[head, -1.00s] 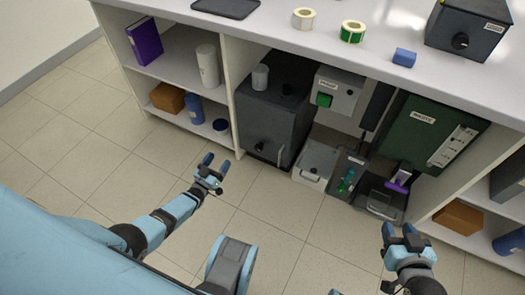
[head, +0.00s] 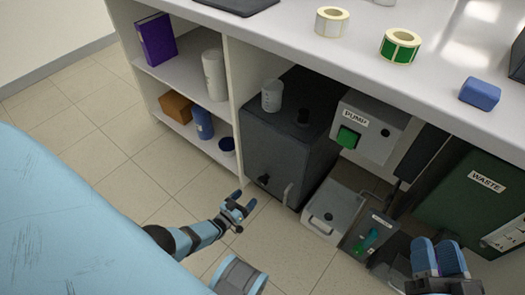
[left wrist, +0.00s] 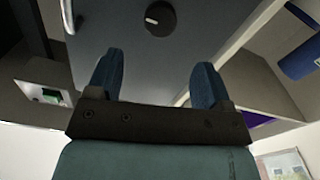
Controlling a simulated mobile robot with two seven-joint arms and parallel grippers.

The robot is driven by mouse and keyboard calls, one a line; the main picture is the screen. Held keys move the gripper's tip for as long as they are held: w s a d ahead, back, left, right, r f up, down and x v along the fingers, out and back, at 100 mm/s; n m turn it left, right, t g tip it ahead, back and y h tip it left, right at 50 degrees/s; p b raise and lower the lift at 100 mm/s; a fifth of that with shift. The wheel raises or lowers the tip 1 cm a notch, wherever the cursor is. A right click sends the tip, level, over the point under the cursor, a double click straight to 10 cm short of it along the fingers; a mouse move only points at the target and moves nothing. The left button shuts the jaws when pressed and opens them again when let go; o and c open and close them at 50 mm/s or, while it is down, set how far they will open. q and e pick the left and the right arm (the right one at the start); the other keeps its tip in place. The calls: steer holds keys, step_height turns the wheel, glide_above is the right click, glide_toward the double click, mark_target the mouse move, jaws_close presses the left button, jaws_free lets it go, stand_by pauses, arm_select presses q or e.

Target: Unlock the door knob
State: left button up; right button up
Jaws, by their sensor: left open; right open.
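The dark grey cabinet (head: 285,145) stands under the bench, its door facing me. A small black round door knob (head: 264,180) sits low on the door, left of a pale upright handle (head: 287,194). My left gripper (head: 243,203) is open and empty in front of the door, near the knob but apart from it. In the left wrist view the knob (left wrist: 160,18) shows beyond and between the two blue fingers, with a pale mark on it. My right gripper (head: 438,252) is open and empty at the lower right, before the waste unit.
A pump box (head: 370,128) with a green button hangs right of the cabinet. A pale lidded box (head: 332,212) and a unit with a green-blue lever (head: 367,240) stand below it. An open shelf (head: 180,72) is at the left. Floor before the cabinet is clear.

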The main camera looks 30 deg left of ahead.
mark_target(261, 183)
arm_select(q)
steer(key=w+b, duration=0.1)
steer(key=w, duration=0.2)
steer(key=w+b, duration=0.1)
steer(key=w, duration=0.2)
steer(key=w+b, duration=0.1)
steer(key=w, duration=0.2)
steer(key=shift+w+d+f, duration=0.1)
steer(key=shift+w+d, duration=0.1)
steer(key=shift+d, duration=0.2)
steer(key=shift+w, duration=0.4)
arm_select(e)
steer(key=f+g, duration=0.1)
steer(key=f, duration=0.1)
steer(key=f+g, duration=0.1)
steer(key=f, duration=0.2)
steer(key=shift+a+f+n+g, duration=0.2)
steer(key=shift+f+n+g, duration=0.1)
steer(key=shift+f, duration=0.05)
arm_select(q)
steer(key=c, duration=0.9)
